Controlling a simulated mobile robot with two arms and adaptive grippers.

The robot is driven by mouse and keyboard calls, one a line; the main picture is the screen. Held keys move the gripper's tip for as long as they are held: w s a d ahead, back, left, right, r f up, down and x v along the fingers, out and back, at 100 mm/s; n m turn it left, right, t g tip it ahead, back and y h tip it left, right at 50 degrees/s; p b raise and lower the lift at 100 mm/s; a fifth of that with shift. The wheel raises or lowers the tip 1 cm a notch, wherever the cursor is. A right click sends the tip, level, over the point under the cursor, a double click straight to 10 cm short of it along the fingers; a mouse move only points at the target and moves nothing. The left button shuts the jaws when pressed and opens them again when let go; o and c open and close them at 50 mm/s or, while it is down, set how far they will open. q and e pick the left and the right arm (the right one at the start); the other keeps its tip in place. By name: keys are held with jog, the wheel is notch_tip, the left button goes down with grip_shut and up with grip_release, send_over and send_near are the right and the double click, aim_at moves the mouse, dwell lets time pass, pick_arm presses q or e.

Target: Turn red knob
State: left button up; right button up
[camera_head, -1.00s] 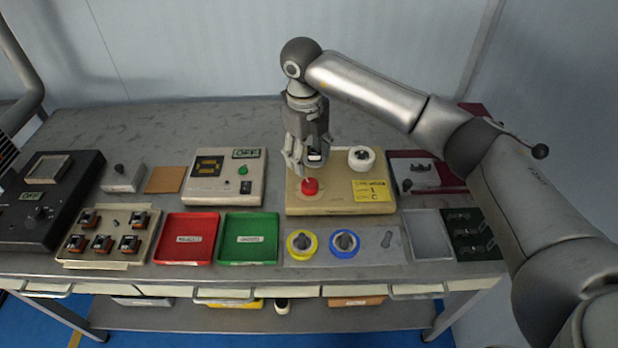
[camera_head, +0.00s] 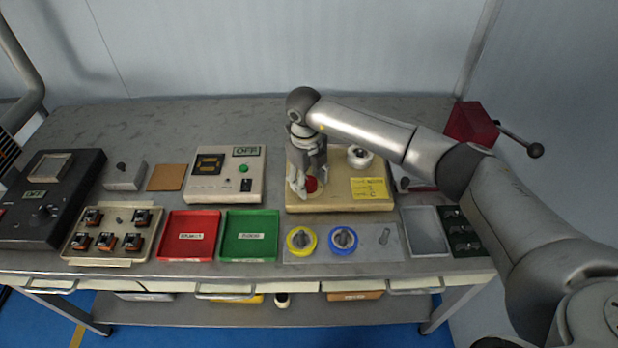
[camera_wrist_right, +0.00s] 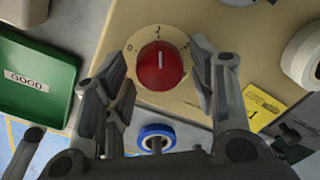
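The red knob (camera_wrist_right: 160,67) sits on a beige panel box (camera_wrist_right: 207,22), on a round dial with printed marks, 0 at its left. The white line on the knob points nearly straight up in the right wrist view. In the head view the red knob (camera_head: 311,184) is partly hidden by my right gripper (camera_head: 304,190). In the wrist view my right gripper (camera_wrist_right: 160,85) is open, with one finger on each side of the knob and a visible gap to each. My left gripper is not in view.
A white spool (camera_head: 360,157) and a yellow label (camera_head: 371,188) are on the same box. A green tray (camera_head: 249,236) and a red tray (camera_head: 188,236) lie to the left. Yellow-ringed (camera_head: 301,241) and blue-ringed (camera_head: 343,241) spools stand in front.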

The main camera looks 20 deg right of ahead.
jog(key=c, duration=0.7)
jog(key=shift+f+n+b, duration=0.15)
jog(key=shift+n+b, duration=1.05)
jog(key=shift+b, duration=0.15)
jog(key=n+b, duration=0.3)
jog(key=shift+n, duration=0.3)
jog(key=n+b, duration=0.2)
jog(key=n, duration=0.1)
jog(key=shift+b, duration=0.3)
jog(key=shift+r+n+y+b, duration=0.15)
jog(key=shift+n+b, duration=0.25)
jog(key=shift+n, duration=0.3)
jog(key=shift+r+n+y+b, duration=0.15)
jog(key=shift+n+b, duration=0.2)
jog(key=shift+n, duration=0.35)
jog(key=shift+d, duration=0.1)
jog(key=o, duration=1)
jog(key=shift+f, duration=0.1)
